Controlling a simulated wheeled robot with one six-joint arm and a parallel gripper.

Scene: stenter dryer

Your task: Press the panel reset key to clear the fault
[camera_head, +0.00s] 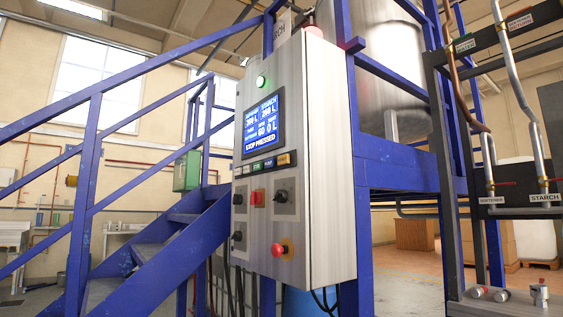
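The control panel (314,190) is a grey metal cabinet fixed to the blue frame in the middle of the view. Its lit blue screen (261,124) shows a line reading "STOP PRESSED". A row of small labelled keys (266,164) sits below the screen; the labels are too small to tell which is the reset key. A red button (257,198) sits among black knobs (281,196). A red mushroom stop button (280,249) juts out lower down. A green lamp (262,81) is lit above the screen. My gripper is not in view.
Blue stairs with railings (88,185) stand to the left, close to the panel. A pipe rack (485,120) with valves and a "STARCH" label stands at right. A bench (505,306) with metal fittings is at lower right. A large steel tank (390,60) stands behind.

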